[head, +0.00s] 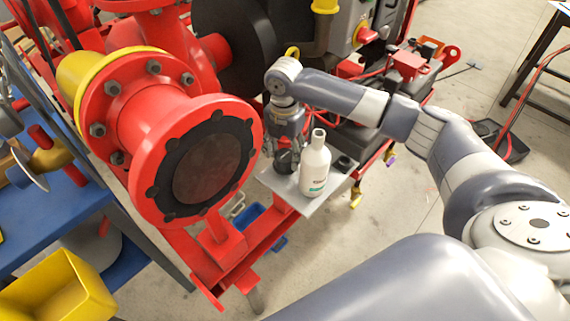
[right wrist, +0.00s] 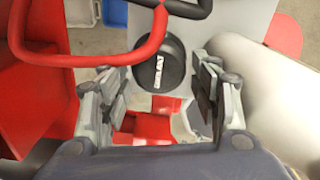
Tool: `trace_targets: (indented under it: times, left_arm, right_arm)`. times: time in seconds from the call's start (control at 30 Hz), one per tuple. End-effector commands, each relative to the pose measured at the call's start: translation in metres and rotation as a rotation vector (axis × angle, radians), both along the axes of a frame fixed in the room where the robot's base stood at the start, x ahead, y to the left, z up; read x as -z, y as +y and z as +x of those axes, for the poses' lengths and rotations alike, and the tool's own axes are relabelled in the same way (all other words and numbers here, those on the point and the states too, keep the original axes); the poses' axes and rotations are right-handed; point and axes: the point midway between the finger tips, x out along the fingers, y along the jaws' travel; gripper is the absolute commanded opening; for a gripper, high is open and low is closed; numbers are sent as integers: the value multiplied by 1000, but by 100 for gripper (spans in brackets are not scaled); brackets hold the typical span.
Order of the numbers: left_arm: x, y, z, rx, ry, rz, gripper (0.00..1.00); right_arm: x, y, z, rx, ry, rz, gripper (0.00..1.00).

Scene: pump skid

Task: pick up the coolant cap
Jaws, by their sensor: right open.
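In the head view my right gripper (head: 287,155) points down just left of a white bottle, over the grey shelf, and mostly hides the cap there. My left gripper is not in view.
The white bottle (head: 315,165) stands on the grey shelf (head: 283,189), close to the right gripper. A large red flanged pipe (head: 160,125) is close on the left. A yellow bin (head: 58,288) sits at lower left. Floor at the right is mostly clear.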

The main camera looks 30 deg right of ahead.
Motion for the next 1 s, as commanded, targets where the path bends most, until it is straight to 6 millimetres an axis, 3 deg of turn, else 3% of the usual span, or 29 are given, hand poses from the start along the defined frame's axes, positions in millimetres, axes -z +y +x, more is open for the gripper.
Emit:
trace_targets:
  times: [0.2, 0.47, 0.63, 1.0]
  left_arm:
    - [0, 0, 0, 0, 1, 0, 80]
    - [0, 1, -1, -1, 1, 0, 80]
    - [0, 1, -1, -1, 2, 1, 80]
    - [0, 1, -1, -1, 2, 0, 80]
  right_arm:
    - [26, 1, 0, -1, 0, -1, 57]
    - [28, 1, 0, -1, -1, 0, 57]
    - [28, 1, 0, -1, -1, 0, 19]
    - [22, 1, 0, -1, -3, -1, 18]
